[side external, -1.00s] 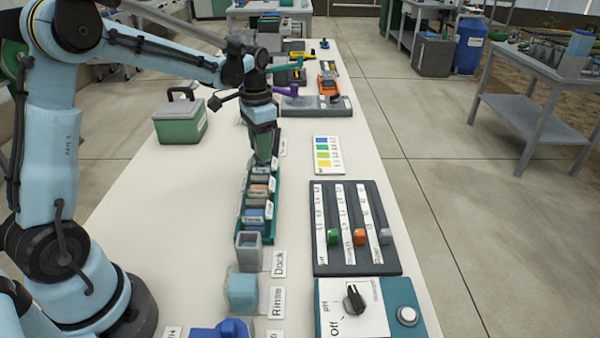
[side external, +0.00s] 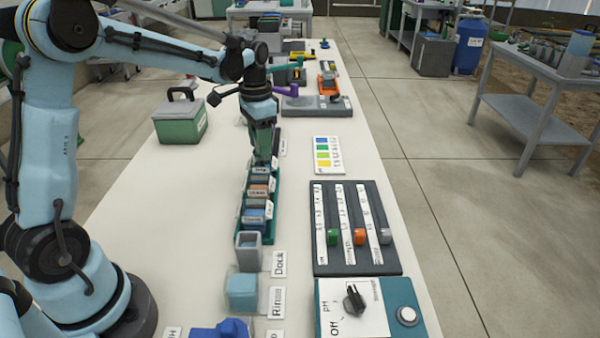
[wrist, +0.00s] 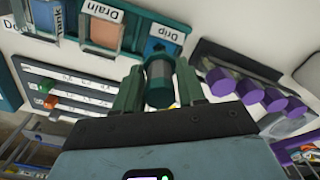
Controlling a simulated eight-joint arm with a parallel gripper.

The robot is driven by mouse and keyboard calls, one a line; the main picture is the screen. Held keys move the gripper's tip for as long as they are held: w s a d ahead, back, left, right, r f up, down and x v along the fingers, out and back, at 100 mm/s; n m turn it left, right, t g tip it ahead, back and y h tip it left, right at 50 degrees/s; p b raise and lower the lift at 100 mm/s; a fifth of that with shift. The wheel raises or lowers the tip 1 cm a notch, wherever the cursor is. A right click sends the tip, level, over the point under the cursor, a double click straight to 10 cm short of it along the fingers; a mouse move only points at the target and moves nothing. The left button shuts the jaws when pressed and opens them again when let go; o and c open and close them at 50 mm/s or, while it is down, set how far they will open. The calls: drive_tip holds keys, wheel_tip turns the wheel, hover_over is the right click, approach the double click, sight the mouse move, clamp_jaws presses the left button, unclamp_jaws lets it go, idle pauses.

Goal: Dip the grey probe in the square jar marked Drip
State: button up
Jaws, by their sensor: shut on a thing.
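The teal rack (side external: 272,222) holds a row of square jars. The jar marked Drip (wrist: 153,46), with blue inside, is at the rack's far end in the side view. The jar marked Drain (wrist: 104,34) is orange, and the one marked Tank (wrist: 46,14) is blue. My gripper (wrist: 160,88) is shut on the grey probe (wrist: 159,74), a dark cylinder between its fingers. In the side view my gripper (side external: 263,157) points down at the Drip end of the rack. The probe's tip is hidden, so I cannot tell whether it is inside the jar.
The grey Dock holder (side external: 249,254) and light blue Rinse jar (side external: 242,291) stand in front of the rack. A dark slider panel (side external: 352,270) lies to the right. A holder with purple cylinders (wrist: 245,90) is close right of my gripper in the wrist view. A green case (side external: 180,122) stands left.

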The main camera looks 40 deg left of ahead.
drive_tip(key=shift+r, duration=3.75)
